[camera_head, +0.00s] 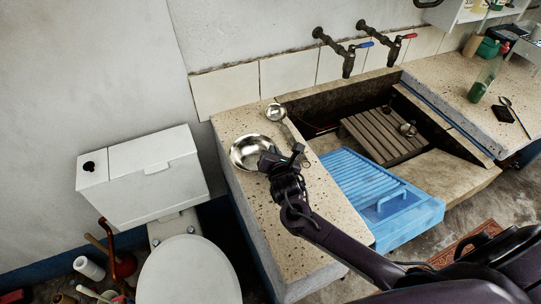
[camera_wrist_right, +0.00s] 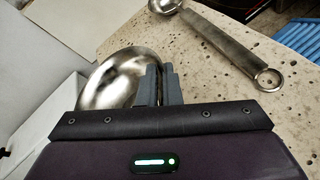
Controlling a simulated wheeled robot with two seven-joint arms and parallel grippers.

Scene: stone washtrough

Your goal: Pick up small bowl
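The small bowl (camera_head: 247,150) is shiny metal and sits upright at the left end of the speckled stone counter (camera_head: 262,220). My right gripper (camera_head: 270,158) is at the bowl's right rim. In the right wrist view, the bowl (camera_wrist_right: 112,78) lies to the left behind the fingers (camera_wrist_right: 160,82). The fingers are close together, one in front of the bowl's inside and one just outside its edge, with the rim seemingly pinched between them. Their lower ends are partly hidden by the gripper body. I cannot tell whether the bowl is lifted. My left gripper is out of view.
A metal ladle (camera_head: 276,113) lies just behind the bowl and gripper; its handle (camera_wrist_right: 222,48) runs close by. A blue plastic drainer (camera_head: 365,190) and the sunken trough with a wooden rack (camera_head: 383,137) are to the right. A toilet (camera_head: 150,175) stands left of the counter.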

